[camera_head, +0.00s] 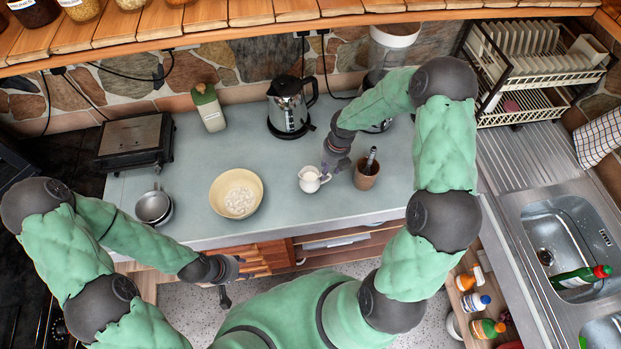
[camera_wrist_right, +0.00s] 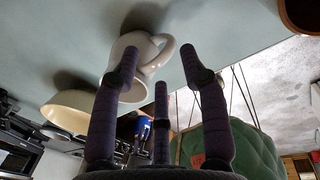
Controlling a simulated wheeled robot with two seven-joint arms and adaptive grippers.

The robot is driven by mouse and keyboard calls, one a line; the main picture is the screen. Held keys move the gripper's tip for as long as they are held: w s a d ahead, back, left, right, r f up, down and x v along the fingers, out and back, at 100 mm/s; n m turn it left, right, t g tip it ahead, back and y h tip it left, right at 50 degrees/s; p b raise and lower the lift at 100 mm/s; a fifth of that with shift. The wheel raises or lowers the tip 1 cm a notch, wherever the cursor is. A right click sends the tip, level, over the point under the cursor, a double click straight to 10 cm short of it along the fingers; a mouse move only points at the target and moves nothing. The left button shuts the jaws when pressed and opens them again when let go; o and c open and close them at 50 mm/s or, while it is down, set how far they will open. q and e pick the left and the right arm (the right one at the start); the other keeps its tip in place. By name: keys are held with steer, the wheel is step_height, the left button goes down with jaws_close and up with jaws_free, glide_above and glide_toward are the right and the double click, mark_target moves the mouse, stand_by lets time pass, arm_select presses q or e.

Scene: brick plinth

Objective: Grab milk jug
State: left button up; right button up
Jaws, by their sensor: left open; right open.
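The milk jug (camera_head: 311,180) is a small white jug with a handle, upright on the grey counter. In the right wrist view the jug (camera_wrist_right: 124,50) appears inverted, just beyond the fingers. My right gripper (camera_head: 337,158) is open just behind and to the right of the jug in the head view. In the right wrist view my right gripper's spread fingers (camera_wrist_right: 161,62) show one fingertip overlapping the jug's body and the handle between the fingertips. I cannot tell whether they touch. My left gripper (camera_head: 226,297) is open and empty, low in front of the counter.
A brown cup (camera_head: 366,178) with a dark utensil stands close right of the jug. A cream bowl (camera_head: 221,193) with white contents sits left. A kettle (camera_head: 289,112) stands behind, with a green-white bottle (camera_head: 209,110) further left. The counter between bowl and jug is clear.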

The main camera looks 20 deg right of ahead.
mark_target(326, 180)
steer(key=f, duration=0.3)
steer(key=shift+w+a+f, duration=0.1)
steer(key=shift+w+a, duration=0.05)
steer(key=shift+a, duration=0.05)
step_height(326, 180, down, 5)
steer(key=shift+r, duration=0.2)
steer(key=shift+f, duration=0.25)
jaws_close()
